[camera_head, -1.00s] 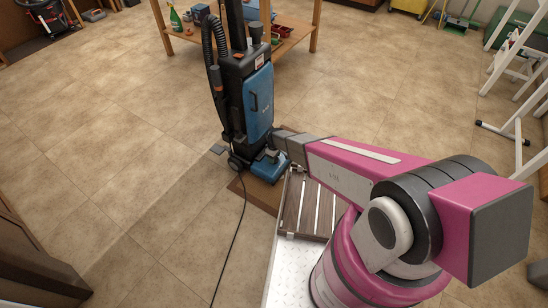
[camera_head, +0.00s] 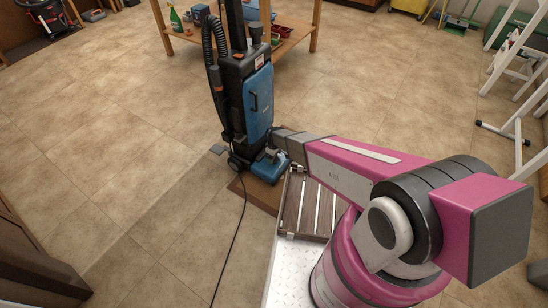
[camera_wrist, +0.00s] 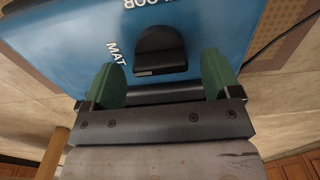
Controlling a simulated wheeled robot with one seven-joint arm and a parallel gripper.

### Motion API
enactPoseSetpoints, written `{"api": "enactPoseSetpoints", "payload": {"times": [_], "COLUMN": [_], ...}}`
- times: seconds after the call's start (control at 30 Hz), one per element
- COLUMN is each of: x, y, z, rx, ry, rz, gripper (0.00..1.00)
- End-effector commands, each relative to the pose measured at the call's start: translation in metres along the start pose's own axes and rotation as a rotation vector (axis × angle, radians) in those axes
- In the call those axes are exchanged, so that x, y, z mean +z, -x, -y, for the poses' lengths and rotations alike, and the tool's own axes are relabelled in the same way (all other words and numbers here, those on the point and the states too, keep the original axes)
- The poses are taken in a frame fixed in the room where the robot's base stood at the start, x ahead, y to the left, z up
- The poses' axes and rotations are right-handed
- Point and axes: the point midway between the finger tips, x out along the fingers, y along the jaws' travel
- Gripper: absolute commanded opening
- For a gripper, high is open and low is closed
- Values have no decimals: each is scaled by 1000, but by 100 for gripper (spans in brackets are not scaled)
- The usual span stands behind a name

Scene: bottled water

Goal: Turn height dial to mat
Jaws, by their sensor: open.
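The blue upright vacuum (camera_head: 258,100) stands on the floor, and its blue floor head (camera_head: 270,165) is at the end of my arm. In the wrist view, the black height dial (camera_wrist: 160,48) sits on the blue housing (camera_wrist: 65,48). The word "MAT" is printed left of the dial, and "FLOOR", upside down and partly cut off, is above it. My gripper (camera_wrist: 160,64) is open, with one green finger on each side of the dial. Gaps show between the fingers and the dial, so I see no contact. In the head view my fingers cannot be made out.
A brown mat (camera_head: 260,196) lies under the vacuum head. A black cord (camera_head: 230,250) runs across the floor from the vacuum. A wooden table (camera_head: 295,40) with a green bottle (camera_head: 175,19) stands behind. The tiled floor to the left is clear.

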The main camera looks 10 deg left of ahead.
Motion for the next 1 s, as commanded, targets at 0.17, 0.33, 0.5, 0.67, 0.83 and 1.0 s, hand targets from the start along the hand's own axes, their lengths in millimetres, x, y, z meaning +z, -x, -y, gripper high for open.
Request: {"api": "enactPoseSetpoints", "payload": {"times": [0.17,0.33,0.5,0.67,0.83,1.0], "x": [2,2,1,1,0,0], "y": [25,58,87,99,100,100], "z": [1,2,1,1,0,0], "rx": [1,1,1,1,0,0], "ry": [0,0,1,1,1,1], "rz": [-1,-1,-1,0,0,0], "gripper": [83,83,83,83,83,83]}}
